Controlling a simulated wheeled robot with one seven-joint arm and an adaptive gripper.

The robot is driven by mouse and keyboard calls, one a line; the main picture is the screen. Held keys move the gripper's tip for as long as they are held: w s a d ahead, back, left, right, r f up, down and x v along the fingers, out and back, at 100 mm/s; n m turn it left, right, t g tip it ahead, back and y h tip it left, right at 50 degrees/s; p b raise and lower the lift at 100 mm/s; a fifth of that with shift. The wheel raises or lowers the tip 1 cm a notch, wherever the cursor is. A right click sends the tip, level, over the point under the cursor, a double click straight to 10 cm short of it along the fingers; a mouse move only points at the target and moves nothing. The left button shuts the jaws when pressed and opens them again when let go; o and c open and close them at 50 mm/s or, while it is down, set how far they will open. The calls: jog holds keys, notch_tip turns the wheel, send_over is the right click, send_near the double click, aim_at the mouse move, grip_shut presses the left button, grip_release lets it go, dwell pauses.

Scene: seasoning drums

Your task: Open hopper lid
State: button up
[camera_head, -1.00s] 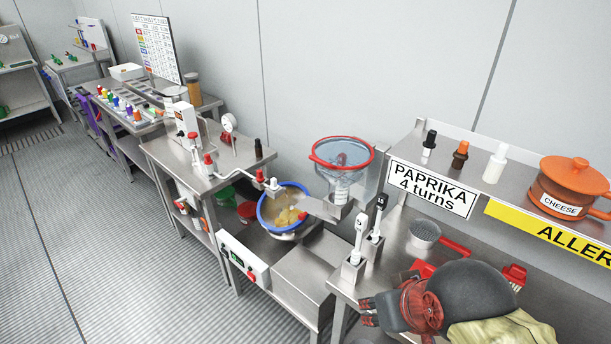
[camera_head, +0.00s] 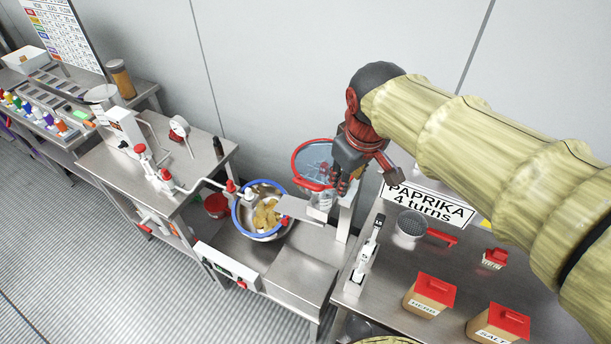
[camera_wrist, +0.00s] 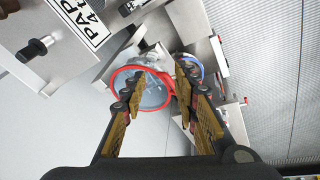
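The hopper (camera_head: 312,158) is a clear bowl with a red ring-shaped rim on a steel stand, right of the blue-rimmed bowl. The red ring of its lid (camera_wrist: 115,80) also shows in the wrist view. My gripper (camera_head: 343,184) is at the hopper's right side, with its fingers pointing down close to the rim. In the wrist view my gripper (camera_wrist: 162,76) has its fingers apart, with part of the red ring between them. I cannot tell whether a finger touches the ring. My gripper hides part of the hopper's right side.
The blue-rimmed bowl (camera_head: 246,222) with yellowish pieces stands left of the hopper. The PAPRIKA sign (camera_head: 428,204) is just right of my gripper. Red-lidded boxes (camera_head: 430,295), a sieve (camera_head: 410,228) and a lever (camera_head: 365,255) stand on the right table.

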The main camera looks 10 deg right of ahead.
aim_at(306, 184)
jog(key=w+a+f+n+g, duration=0.1)
jog(key=w+a+f+n, duration=0.25)
jog(key=w, duration=0.25)
jog(key=w+a+f+n+g, duration=0.1)
jog(key=w+a+f+n, duration=0.1)
jog(key=w+a+f, duration=0.35)
jog(key=shift+h, duration=0.4)
jog(key=shift+w+d+f+b, duration=0.1)
jog(key=shift+w+d+f, duration=0.15)
jog(key=shift+f, duration=0.85)
jog(key=shift+w+d+f+b, duration=0.1)
jog(key=shift+w+f, duration=0.2)
jog(key=shift+f, duration=0.85)
jog(key=shift+w+d+f+b, duration=0.1)
jog(key=shift+w+d+f, duration=0.15)
jog(key=shift+f, duration=0.85)
jog(key=c, duration=0.3)
jog(key=c, duration=0.4)
grip_shut()
